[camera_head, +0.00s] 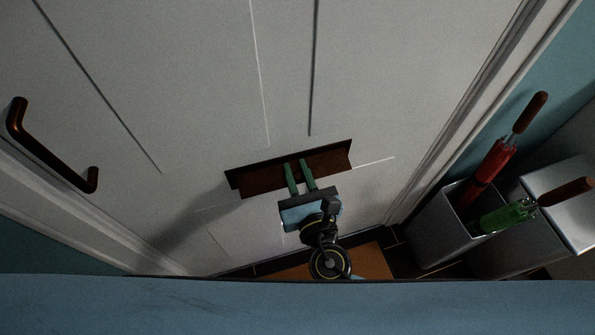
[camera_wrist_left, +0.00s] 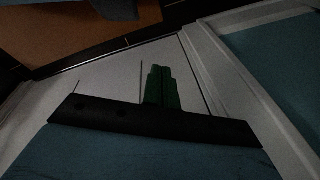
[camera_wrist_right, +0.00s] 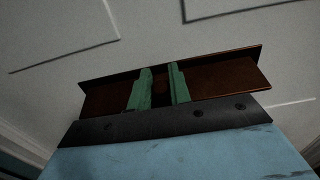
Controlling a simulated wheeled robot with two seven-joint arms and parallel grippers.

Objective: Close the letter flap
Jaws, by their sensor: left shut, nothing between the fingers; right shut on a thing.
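The letter flap (camera_head: 258,183) is a brown metal plate with a dark upper edge, low on the white door (camera_head: 190,110). It looks tilted out from the door. My right gripper (camera_head: 298,170) is at its middle, with green fingers a little apart and shut on the flap. In the right wrist view the flap (camera_wrist_right: 225,82) shows on both sides of the fingers (camera_wrist_right: 160,80), with a dark brown part between them. My left gripper (camera_wrist_left: 160,75) shows only in its own wrist view, shut and empty, away from the flap.
A bronze door handle (camera_head: 48,150) is at the left. At the right, a grey stand (camera_head: 440,228) holds a red umbrella (camera_head: 485,172) and a green umbrella (camera_head: 507,215). An orange-brown mat (camera_head: 372,263) lies on the dark floor below the flap.

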